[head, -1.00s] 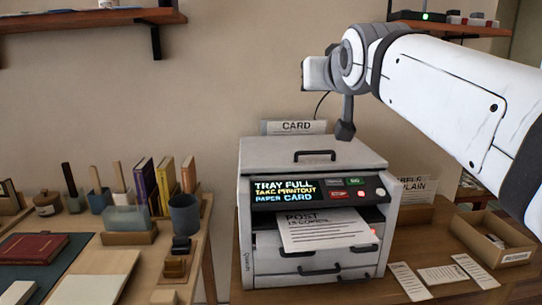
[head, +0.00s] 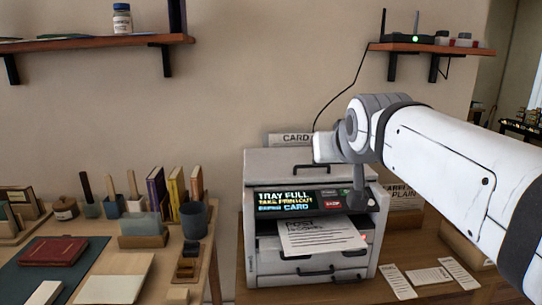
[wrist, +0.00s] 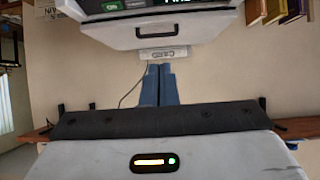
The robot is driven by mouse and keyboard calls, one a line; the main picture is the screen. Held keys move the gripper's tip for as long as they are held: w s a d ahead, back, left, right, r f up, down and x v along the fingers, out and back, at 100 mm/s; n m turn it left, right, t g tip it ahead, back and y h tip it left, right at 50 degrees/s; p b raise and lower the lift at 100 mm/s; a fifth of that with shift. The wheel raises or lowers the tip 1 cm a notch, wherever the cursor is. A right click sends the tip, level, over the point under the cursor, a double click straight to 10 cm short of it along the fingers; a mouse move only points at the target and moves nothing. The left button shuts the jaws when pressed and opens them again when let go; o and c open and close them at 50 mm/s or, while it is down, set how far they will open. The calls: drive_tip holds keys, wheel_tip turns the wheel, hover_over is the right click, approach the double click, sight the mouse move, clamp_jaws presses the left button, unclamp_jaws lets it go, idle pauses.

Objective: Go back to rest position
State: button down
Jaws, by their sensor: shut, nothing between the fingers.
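My gripper (wrist: 159,72) shows in the wrist view as two blue fingers pressed together, with nothing between them. In the head view my arm reaches in from the right, and its end hangs in front of the printer's upper right. The fingers cannot be made out there. The white printer (head: 262,262) stands on the wooden table, its panel lit with "TRAY FULL TAKE PRINTOUT" and "CARD". A printed sheet (head: 318,237) sticks out of its front slot. In the wrist view the printer (wrist: 150,32) appears upside down, apart from the fingers.
A left desk holds books, a blue-grey cup (head: 194,220) and a red book (head: 53,251). Paper slips (head: 430,277) lie right of the printer, near a cardboard box (head: 463,250). Wall shelves hang upper left (head: 90,43) and upper right (head: 430,48). Wall space between them is clear.

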drive_tip(key=s+d+f+g+p, duration=0.1)
drive_tip(key=s+f+g+p, duration=0.3)
drive_tip(key=s, duration=0.5)
drive_tip(key=s+d+f+g+p, duration=0.2)
drive_tip(key=s+f+g+p, duration=0.3)
drive_tip(key=s+f+p, duration=0.3)
drive_tip(key=shift+s+m+h+p, duration=0.3)
drive_tip(key=shift+s+p, duration=0.65)
drive_tip(key=shift+s, duration=0.05)
